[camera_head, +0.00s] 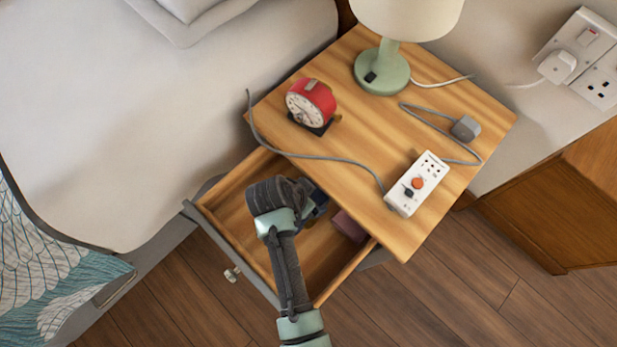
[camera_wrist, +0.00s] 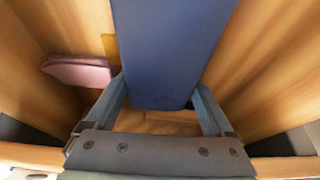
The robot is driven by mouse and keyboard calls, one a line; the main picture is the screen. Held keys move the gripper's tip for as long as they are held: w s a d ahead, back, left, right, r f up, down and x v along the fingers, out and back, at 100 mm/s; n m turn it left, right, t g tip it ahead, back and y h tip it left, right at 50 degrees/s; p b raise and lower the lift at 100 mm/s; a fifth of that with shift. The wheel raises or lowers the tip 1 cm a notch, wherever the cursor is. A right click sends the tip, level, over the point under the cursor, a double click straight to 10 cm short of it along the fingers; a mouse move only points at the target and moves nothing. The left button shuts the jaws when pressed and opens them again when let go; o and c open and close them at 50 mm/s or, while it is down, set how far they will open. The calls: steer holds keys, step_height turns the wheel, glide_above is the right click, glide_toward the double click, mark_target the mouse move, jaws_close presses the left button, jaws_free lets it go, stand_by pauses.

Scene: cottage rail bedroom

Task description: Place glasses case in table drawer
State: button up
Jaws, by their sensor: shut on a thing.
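The table drawer (camera_head: 234,203) is pulled open below the wooden table top. My gripper (camera_head: 312,207) is in or just over the open drawer, partly hidden by my wrist. In the wrist view my gripper (camera_wrist: 160,98) has its two fingers on either side of a long dark blue case (camera_wrist: 172,45), shut on it. I take this to be the glasses case. Only a small bit of the blue case (camera_head: 318,196) shows in the head view. The wrist view shows drawer walls on both sides of it. I cannot tell whether the case touches the drawer floor.
A pink object (camera_head: 348,226) lies in the drawer near its right side; it also shows in the wrist view (camera_wrist: 78,71). On the table top (camera_head: 365,150) are a red alarm clock (camera_head: 311,101), a green lamp (camera_head: 382,70) and a white power strip (camera_head: 416,184) with a cable.

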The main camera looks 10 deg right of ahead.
steer(key=shift+f, duration=0.15)
steer(key=o, duration=1.2)
